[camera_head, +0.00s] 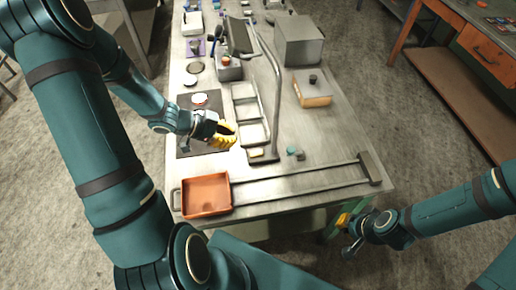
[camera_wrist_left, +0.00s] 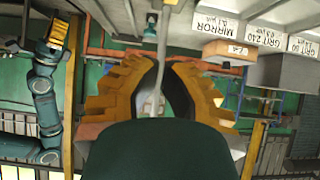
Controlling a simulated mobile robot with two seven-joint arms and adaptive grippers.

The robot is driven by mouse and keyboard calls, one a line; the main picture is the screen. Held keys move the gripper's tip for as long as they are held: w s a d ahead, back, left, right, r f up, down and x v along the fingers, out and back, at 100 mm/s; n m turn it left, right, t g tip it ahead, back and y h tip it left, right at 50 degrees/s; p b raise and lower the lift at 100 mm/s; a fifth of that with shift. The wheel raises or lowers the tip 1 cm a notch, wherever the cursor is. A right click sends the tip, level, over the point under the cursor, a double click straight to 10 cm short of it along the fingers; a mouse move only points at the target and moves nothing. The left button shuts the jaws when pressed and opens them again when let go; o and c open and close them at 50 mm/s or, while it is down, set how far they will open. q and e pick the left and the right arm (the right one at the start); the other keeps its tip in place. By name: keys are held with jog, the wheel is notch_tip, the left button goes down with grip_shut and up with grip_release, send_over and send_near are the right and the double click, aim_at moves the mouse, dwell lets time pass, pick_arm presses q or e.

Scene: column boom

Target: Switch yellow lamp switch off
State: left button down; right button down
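A lamp with a tall grey curved pole (camera_head: 277,100) stands on the table, its dark head (camera_head: 239,36) toward the back. Its dark foot (camera_head: 268,158) carries a small pale yellow piece (camera_head: 256,152), which looks like the switch; its position is too small to read. My left gripper (camera_head: 228,136), with yellow fingers, hangs just left of and behind that piece, apparently apart from it. In the left wrist view its fingers (camera_wrist_left: 160,85) are close together, with a grey pole showing between them; nothing is clearly held.
An orange tray (camera_head: 206,193) lies at the front left, with a railed frame (camera_head: 300,183) right of it. A grey metal box (camera_head: 299,40) and a pale box (camera_head: 312,90) stand behind. Small teal and dark pieces (camera_head: 293,151) lie right of the foot. An orange bench (camera_head: 470,45) is at right.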

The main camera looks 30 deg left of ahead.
pick_arm(q)
jog(key=b, duration=0.3)
send_over(263, 154)
jog(key=s+a, duration=0.1)
jog(key=a, duration=0.1)
jog(key=f, duration=0.6)
jog(key=shift+s, duration=0.2)
jog(key=shift+w+d+f, duration=0.1)
jog(key=shift+d+f, duration=0.05)
jog(key=shift+f, duration=0.45)
jog(key=shift+w+d+f, duration=0.1)
jog(key=shift+d+f, duration=0.05)
jog(key=shift+f, duration=0.45)
jog(key=shift+w+f+b, duration=0.1)
jog(key=shift+f+b, duration=0.25)
jog(key=shift+f, duration=0.45)
jog(key=shift+w+d+f+g+y+p, duration=0.15)
jog(key=shift+d+g+y+p, duration=0.25)
jog(key=shift+p, duration=0.6)
jog(key=shift+a+f+b, duration=0.15)
jog(key=shift+f+b, duration=0.1)
jog(key=shift+b, duration=0.05)
jog(key=shift+a, duration=0.1)
jog(key=shift+s+a, duration=0.15)
jog(key=shift+s, duration=0.05)
